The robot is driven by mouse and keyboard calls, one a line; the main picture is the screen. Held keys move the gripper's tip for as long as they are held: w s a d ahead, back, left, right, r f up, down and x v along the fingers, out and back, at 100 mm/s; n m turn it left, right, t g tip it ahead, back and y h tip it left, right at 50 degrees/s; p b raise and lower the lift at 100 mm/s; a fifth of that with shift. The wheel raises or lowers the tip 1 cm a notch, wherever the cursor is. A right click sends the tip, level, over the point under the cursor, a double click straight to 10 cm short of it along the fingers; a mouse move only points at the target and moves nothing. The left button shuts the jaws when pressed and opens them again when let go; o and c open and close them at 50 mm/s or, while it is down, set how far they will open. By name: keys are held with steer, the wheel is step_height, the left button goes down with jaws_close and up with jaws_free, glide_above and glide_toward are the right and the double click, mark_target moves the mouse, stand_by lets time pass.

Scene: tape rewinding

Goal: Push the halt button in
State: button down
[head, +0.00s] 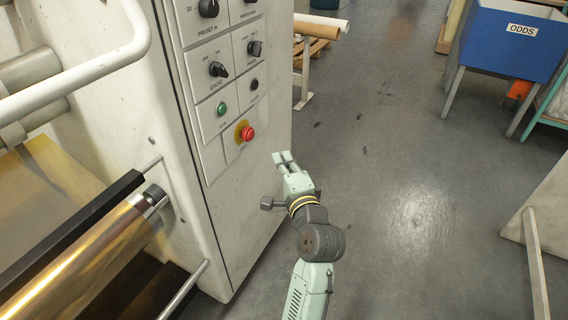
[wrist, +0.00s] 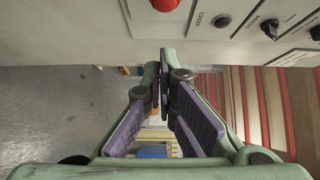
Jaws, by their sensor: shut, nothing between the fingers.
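The red halt button (head: 248,133) stands out from a yellow backing on the control panel of the white machine. It also shows at the top edge of the wrist view (wrist: 165,4), partly cut off. My gripper (head: 284,158) is shut and empty, a little right of and below the button in the head view, apart from it. In the wrist view the fingers of my gripper (wrist: 163,62) meet at their tips, with the button beyond them toward the top.
A green button (head: 222,109), a black button (head: 254,84) and several black knobs (head: 218,69) share the panel. A gold roll (head: 85,262) is at lower left. A blue bin marked ODDS (head: 510,42) stands at upper right. The floor right of my arm is clear.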

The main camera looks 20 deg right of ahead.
mark_target(251, 135)
steer(key=w+a+p, duration=0.1)
steer(key=w+p, duration=0.1)
steer(key=w, duration=0.6)
steer(key=shift+w+a, duration=0.3)
steer(key=shift+a, duration=0.1)
